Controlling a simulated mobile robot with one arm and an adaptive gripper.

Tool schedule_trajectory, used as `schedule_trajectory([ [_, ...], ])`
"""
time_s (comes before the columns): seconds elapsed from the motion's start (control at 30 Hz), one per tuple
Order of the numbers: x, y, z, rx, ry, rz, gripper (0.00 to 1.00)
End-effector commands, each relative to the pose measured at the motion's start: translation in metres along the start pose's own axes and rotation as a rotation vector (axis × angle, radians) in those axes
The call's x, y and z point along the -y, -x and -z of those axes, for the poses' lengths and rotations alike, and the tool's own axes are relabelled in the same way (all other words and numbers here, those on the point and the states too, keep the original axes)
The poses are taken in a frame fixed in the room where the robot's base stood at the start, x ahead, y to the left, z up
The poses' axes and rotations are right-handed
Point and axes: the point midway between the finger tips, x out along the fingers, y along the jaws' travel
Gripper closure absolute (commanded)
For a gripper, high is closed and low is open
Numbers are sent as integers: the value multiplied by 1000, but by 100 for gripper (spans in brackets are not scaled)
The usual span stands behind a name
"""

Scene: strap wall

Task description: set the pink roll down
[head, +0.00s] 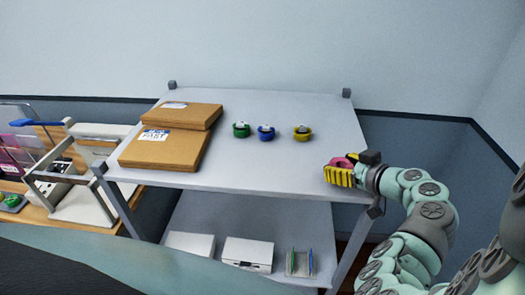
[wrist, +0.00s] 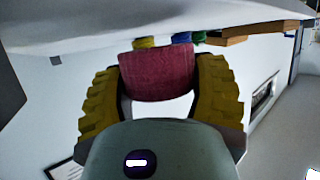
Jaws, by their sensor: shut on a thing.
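The pink roll (head: 345,162) is between the yellow fingers of my gripper (head: 340,172), at the front right part of the grey table top (head: 270,165). In the wrist view the pink roll (wrist: 158,75) fills the space between both ribbed fingers of my gripper (wrist: 160,85), which are shut on it. The fingers partly hide the roll in the head view. I cannot tell whether the roll touches the table top.
Green (head: 241,130), blue (head: 266,132) and yellow (head: 303,133) rolls stand in a row farther back. Cardboard boxes (head: 165,150) lie at the left. The table top between the row and its front edge is clear. White boxes (head: 248,254) sit on the lower shelf.

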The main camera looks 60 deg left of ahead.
Motion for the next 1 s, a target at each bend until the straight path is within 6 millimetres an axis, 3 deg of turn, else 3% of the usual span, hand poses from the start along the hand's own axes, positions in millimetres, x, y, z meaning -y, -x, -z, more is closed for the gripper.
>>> schedule_trajectory([
  [0.3,-1,-6,-15,-2,2,-1,76],
  [0.77,0,-8,-20,-2,3,-1,76],
  [0.8,0,-8,-18,-2,2,-1,33],
  [1.0,0,-8,-18,-2,3,0,13],
])
